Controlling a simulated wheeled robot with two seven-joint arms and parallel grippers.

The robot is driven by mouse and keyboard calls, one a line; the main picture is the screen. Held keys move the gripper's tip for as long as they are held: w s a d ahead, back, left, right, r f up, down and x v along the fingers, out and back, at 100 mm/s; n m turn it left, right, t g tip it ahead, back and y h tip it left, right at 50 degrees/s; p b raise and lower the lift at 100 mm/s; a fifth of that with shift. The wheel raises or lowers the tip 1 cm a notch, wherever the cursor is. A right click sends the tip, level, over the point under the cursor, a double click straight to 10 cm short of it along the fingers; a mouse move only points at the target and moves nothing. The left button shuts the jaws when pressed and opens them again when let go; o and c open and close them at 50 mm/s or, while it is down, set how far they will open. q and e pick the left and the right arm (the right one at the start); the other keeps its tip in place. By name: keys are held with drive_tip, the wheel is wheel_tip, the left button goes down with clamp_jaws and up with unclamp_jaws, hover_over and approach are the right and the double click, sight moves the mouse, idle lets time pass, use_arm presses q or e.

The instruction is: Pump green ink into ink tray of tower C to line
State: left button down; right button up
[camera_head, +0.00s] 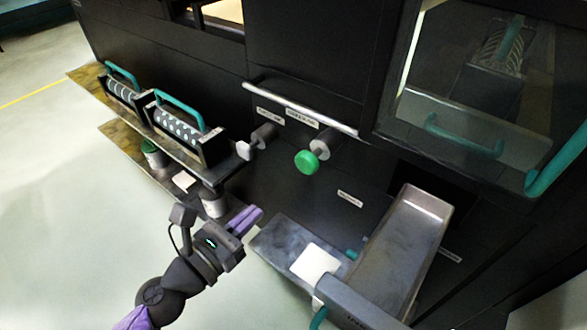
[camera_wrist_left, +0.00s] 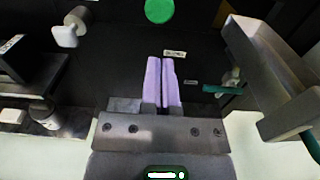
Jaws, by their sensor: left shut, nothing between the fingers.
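The green round pump knob (camera_head: 306,162) sticks out of the dark machine front on a short grey shaft; it also shows at the top of the left wrist view (camera_wrist_left: 159,11). A long grey metal tray (camera_head: 402,245), apparently the ink tray, slopes out of the machine at the right; it is also in the left wrist view (camera_wrist_left: 262,65). I cannot make out ink or a fill line in it. My left gripper (camera_head: 248,219) has purple fingers, shut and empty, below and left of the green knob and apart from it. My right gripper is not in view.
A white knob (camera_head: 244,150) sits left of the green one, under a metal rail (camera_head: 300,108). A shelf at the left holds rollers with teal handles (camera_head: 180,108). Cans (camera_head: 213,204) stand below. A white square (camera_head: 315,262) lies beside the tray. Open floor is at lower left.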

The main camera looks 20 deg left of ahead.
sight(304, 166)
use_arm(q)
drive_tip(key=p+x, duration=0.1)
drive_tip(key=x, duration=1.1)
drive_tip(key=shift+p, duration=0.3)
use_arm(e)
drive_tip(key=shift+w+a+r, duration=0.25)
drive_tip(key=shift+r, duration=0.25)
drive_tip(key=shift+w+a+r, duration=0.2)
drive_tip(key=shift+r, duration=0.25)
use_arm(q)
drive_tip(key=shift+w, duration=0.1)
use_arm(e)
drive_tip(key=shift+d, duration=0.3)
